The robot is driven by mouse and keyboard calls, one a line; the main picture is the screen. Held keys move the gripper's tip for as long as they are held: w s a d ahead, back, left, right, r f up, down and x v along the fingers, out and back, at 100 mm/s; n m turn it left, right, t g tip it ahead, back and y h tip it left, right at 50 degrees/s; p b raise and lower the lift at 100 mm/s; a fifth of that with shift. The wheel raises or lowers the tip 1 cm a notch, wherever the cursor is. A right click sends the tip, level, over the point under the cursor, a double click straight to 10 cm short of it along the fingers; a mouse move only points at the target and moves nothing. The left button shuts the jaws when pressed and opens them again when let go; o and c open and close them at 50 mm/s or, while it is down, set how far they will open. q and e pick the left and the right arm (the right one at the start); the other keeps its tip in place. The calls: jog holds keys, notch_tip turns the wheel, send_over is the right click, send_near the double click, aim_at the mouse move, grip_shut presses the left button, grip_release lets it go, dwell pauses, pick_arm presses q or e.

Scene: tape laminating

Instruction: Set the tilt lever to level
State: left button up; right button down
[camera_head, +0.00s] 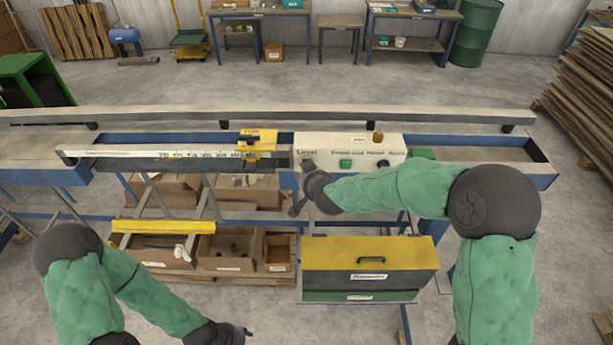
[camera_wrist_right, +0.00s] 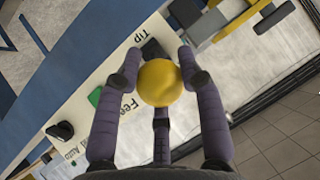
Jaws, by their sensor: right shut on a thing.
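The tilt lever's round yellow knob (camera_wrist_right: 160,83) sits between the fingers of my right gripper (camera_wrist_right: 158,88) in the right wrist view, with fingers on several sides of it. A dark lever base (camera_wrist_right: 152,48) shows behind the knob, beside the printed word "Tip". In the head view my right gripper (camera_head: 304,186) is at the front left of the white control panel (camera_head: 345,143), just below the word "Level". It hides the knob there, and the lever's exact angle cannot be told. My left gripper (camera_head: 238,334) is low at the bottom edge, away from the panel; its fingers are unclear.
The panel has a green button (camera_head: 346,163), a black knob (camera_head: 383,163) and an orange-brown part (camera_head: 378,137) on top. A yellow carriage (camera_head: 257,141) stands on the rail to the left. A yellow-topped box (camera_head: 368,255) and cardboard bins (camera_head: 228,252) lie below.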

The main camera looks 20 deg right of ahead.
jog(key=shift+w+d+r, duration=0.1)
jog(key=shift+w+r, duration=0.1)
jog(key=shift+r, duration=0.2)
jog(key=c, duration=1.1)
grip_release()
jog(key=o, duration=0.3)
jog(key=shift+o, duration=0.2)
jog(key=shift+f, duration=0.2)
jog(key=shift+s, duration=0.1)
jog(key=v, duration=1.1)
jog(key=shift+s+r, duration=0.25)
jog(key=shift+s, duration=0.05)
jog(key=shift+f, duration=0.1)
